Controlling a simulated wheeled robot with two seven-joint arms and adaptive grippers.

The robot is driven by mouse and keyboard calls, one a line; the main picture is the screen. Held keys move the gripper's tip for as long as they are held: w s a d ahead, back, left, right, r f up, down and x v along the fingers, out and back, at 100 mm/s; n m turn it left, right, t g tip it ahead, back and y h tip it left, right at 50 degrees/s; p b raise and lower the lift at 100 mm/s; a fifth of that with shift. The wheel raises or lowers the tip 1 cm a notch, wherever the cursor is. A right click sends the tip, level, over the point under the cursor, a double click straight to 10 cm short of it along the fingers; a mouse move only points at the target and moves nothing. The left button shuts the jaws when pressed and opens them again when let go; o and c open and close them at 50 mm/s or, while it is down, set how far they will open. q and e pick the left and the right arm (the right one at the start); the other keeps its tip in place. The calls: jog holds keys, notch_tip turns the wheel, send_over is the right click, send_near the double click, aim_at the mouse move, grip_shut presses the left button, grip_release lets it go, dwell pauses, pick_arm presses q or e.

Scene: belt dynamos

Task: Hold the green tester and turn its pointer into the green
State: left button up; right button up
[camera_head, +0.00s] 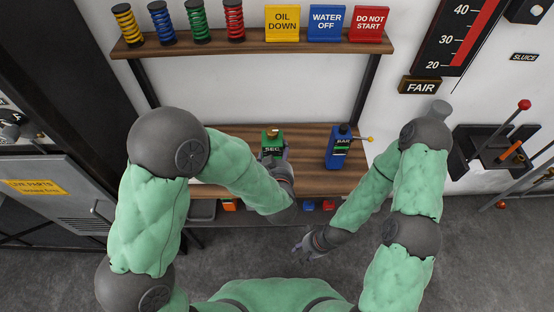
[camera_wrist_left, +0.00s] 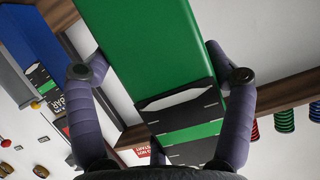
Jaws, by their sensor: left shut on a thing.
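The green tester (camera_head: 272,150), with "SEC" on its label, is upright at the brown shelf in the head view. My left gripper (camera_head: 274,158) is shut around it. In the left wrist view its green body (camera_wrist_left: 150,45) fills the middle between the two dark fingers (camera_wrist_left: 165,80), with a black-edged plate low on it. I cannot make out its pointer or where that points. My right gripper (camera_head: 303,246) is open and empty, low over the grey floor, apart from the tester.
A blue tester (camera_head: 338,150) with a yellow-tipped lever stands right of the green one on the lower shelf (camera_head: 305,150). Coloured springs (camera_head: 199,22) and signs (camera_head: 327,22) line the upper shelf. A lever box (camera_head: 495,150) is on the right.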

pick_arm(q)
jog(key=w+f+b, duration=0.6)
jog(key=w+f, duration=0.2)
jog(key=w, duration=0.1)
jog(key=shift+w+d, duration=0.15)
jog(key=shift+w, duration=0.25)
dwell(0.5)
jog(key=shift+r, duration=0.1)
jog(key=shift+f+b, duration=0.55)
jog(key=shift+f, duration=0.05)
dwell(0.8)
dwell(0.5)
